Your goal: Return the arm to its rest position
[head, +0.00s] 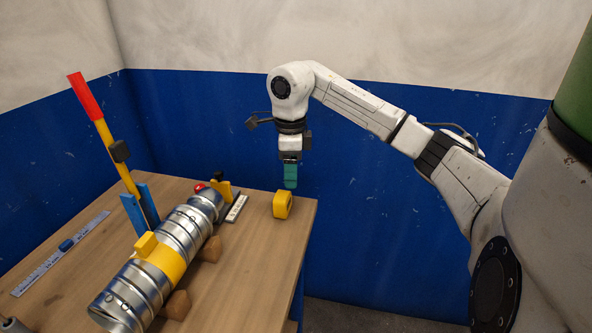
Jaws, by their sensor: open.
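My arm reaches in from the right in the head view, bent at an elbow, with its wrist pointing down. My gripper (290,182) hangs above the far right end of the wooden table (262,240). Its teal fingers overlap in this view, so the gap between them is hidden. The gripper is open and I see nothing held in it. A yellow tape measure (282,205) stands on the table just below the fingers and appears apart from them.
A silver spiral duct (190,228) with a yellow band lies on wooden blocks (210,248). A red-handled yellow lever (102,128) rises from a blue bracket (140,210). A ruler (60,254) lies at left. Blue-and-white walls (420,110) stand behind. Space above the table's right side is free.

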